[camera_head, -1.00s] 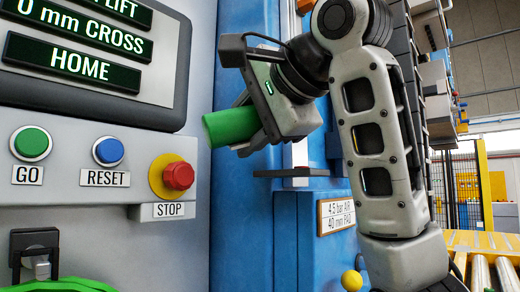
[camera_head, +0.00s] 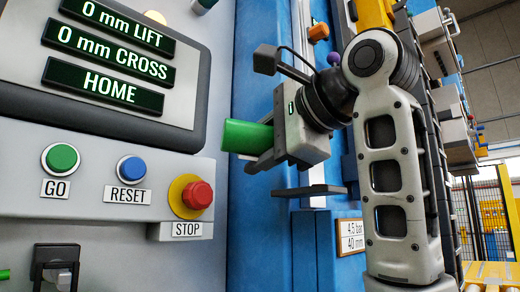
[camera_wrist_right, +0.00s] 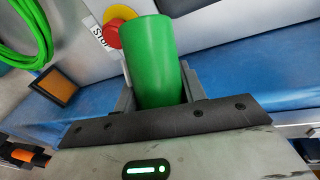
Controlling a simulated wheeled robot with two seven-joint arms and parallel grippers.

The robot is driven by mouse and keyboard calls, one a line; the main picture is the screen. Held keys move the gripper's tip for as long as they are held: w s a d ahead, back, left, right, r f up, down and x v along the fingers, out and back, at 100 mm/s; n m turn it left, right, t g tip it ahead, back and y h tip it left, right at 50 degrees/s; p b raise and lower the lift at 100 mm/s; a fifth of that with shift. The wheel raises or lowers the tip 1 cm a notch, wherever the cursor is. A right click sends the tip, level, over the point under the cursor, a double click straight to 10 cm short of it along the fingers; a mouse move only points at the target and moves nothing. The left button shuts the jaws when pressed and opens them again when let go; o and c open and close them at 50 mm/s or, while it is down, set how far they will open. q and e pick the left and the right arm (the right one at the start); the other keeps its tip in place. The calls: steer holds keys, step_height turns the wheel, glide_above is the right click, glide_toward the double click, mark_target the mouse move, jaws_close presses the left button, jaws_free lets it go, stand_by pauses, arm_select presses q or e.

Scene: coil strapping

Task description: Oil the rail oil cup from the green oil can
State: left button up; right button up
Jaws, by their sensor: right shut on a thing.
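The green oil can (camera_head: 245,136) is a plain green cylinder lying roughly level, its end facing left. My right gripper (camera_head: 266,150) is shut on it, in front of the blue machine face and right of the grey control panel. In the right wrist view the can (camera_wrist_right: 153,62) stands out between the two fingers. Its spout is not visible in either view. I cannot pick out the rail oil cup for certain. My left gripper is not in view.
The control panel has a GO button (camera_head: 60,158), a RESET button (camera_head: 132,169) and a red STOP button (camera_head: 197,195). A dark ledge (camera_head: 309,191) juts out just below the gripper. An orange knob (camera_head: 318,31) and purple ball (camera_head: 334,60) are behind it.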

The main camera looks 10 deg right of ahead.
steer(key=shift+r+m+y, duration=0.4)
steer(key=shift+r+m, duration=0.2)
steer(key=shift+m, duration=0.1)
steer(key=shift+r, duration=0.15)
steer(key=shift+d+r+m+t, duration=0.15)
steer(key=shift+r+m+t, duration=0.1)
steer(key=shift+m+t, duration=0.15)
stand_by(0.8)
stand_by(0.6)
steer(key=shift+f+n+g, duration=0.4)
steer(key=shift+f+n, duration=0.45)
steer(key=shift+n, duration=0.05)
steer(key=shift+f+h, duration=0.1)
steer(key=shift+h, duration=0.3)
